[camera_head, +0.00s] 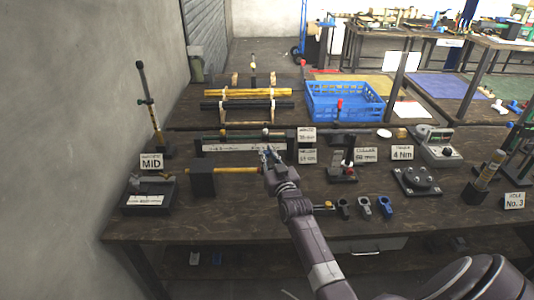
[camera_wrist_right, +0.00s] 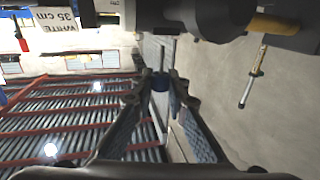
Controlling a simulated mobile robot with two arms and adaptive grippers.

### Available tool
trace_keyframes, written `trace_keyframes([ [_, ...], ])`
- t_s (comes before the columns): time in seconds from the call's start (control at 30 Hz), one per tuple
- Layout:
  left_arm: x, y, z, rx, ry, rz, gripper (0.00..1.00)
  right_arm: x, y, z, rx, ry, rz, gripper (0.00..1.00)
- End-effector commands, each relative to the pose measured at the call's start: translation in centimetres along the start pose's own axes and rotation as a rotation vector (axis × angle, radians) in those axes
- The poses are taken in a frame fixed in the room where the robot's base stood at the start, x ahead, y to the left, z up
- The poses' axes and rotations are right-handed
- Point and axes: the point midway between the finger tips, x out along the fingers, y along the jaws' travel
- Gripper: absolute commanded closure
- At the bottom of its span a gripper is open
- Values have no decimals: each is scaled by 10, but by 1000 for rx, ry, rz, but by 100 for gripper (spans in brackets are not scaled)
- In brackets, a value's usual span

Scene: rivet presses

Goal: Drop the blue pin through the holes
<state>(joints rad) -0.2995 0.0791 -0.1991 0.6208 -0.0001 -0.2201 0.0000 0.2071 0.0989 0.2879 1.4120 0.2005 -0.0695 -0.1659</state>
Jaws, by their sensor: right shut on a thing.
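My right gripper (camera_head: 268,155) is above the bench, close to the right end of a yellow rod (camera_head: 236,170). The rod runs out of a black block (camera_head: 202,180). In the right wrist view, the gripper (camera_wrist_right: 160,84) is shut on the blue pin (camera_wrist_right: 160,82), with its blue part between the fingertips. A thin grey shaft (camera_wrist_right: 161,56) extends from it toward a dark body (camera_wrist_right: 205,15) at the top of that view. I cannot make out the holes, nor whether the shaft touches anything. My left gripper is not in view.
A blue crate (camera_head: 345,102) stands at the back. A MID sign (camera_head: 151,163) and an upright dark post (camera_head: 150,100) are at the left. Grey and blue clamps (camera_head: 364,207) stand right of my forearm. A round-topped fixture (camera_head: 416,180) is farther right.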

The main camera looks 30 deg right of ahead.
Motion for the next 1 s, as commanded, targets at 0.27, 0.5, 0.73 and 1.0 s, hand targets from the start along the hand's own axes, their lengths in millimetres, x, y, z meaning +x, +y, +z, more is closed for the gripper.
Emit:
trace_keyframes([
  [0.27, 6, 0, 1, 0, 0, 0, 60, 0, 0, 7, 0, 0, 0, 96],
  [0.5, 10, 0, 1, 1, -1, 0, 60, 0, 0, 13, 0, 0, 0, 96],
  [0.73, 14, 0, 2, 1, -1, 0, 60, 0, 0, 19, 0, 0, 0, 96],
  [1.0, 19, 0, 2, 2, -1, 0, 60, 0, 0, 26, 0, 0, 0, 96],
])
